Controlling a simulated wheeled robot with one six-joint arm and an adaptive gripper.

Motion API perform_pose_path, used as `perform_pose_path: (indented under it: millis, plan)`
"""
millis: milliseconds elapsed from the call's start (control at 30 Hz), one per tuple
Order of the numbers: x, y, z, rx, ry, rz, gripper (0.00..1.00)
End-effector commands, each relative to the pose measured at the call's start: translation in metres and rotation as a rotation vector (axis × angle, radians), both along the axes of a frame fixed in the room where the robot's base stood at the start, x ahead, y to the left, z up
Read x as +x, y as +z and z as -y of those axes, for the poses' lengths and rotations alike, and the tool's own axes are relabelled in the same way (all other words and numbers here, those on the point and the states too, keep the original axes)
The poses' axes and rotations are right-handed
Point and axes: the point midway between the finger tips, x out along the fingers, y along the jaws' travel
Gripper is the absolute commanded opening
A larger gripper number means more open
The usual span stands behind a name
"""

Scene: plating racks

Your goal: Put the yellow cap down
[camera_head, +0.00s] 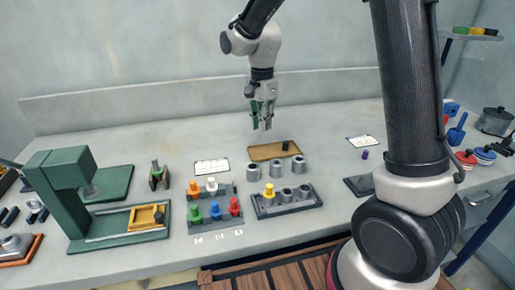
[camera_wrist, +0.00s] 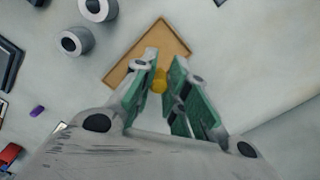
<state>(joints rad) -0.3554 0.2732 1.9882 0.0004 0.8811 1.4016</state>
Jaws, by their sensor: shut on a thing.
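My gripper (camera_head: 262,125) is above the back of the counter, behind the shallow brown tray (camera_head: 262,154). In the wrist view my gripper (camera_wrist: 160,75) is shut on the yellow cap (camera_wrist: 160,82), held between the green-sided fingers. The cap cannot be made out in the head view. The tray (camera_wrist: 177,33) shows past the fingertips in the wrist view, partly covered by them. A small dark piece (camera_head: 285,145) sits in the tray's right part in the head view. Another yellow piece (camera_head: 269,190) is on the dark rack (camera_head: 290,208).
Several grey cylinders (camera_head: 276,167) stand between tray and rack. A rack with coloured pegs (camera_head: 215,213) and a green press (camera_head: 65,190) are to the left. A purple piece (camera_head: 365,155) lies to the right. The counter behind the tray is clear.

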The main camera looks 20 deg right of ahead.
Motion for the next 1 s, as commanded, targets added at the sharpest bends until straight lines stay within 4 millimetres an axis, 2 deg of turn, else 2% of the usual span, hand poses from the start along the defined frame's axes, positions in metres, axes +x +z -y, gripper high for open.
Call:
perform_pose_path:
  millis: [33,133,367,567,933,967,1000]
  plan:
    - [-0.001,-0.012,0.0,-0.002,-0.003,-0.005,0.0]
    - [-0.001,-0.031,0.0,-0.001,-0.002,-0.004,0.0]
    - [0.0,-0.054,0.0,-0.001,-0.002,-0.001,0.0]
    - [-0.001,-0.082,0.0,-0.001,-0.001,-0.002,0.0]
    - [0.0,-0.088,0.0,0.0,-0.001,0.0,0.0]
    - [0.0,-0.088,0.0,0.0,-0.001,0.001,0.17]
    - [0.0,-0.088,0.0,0.0,-0.001,0.001,0.24]
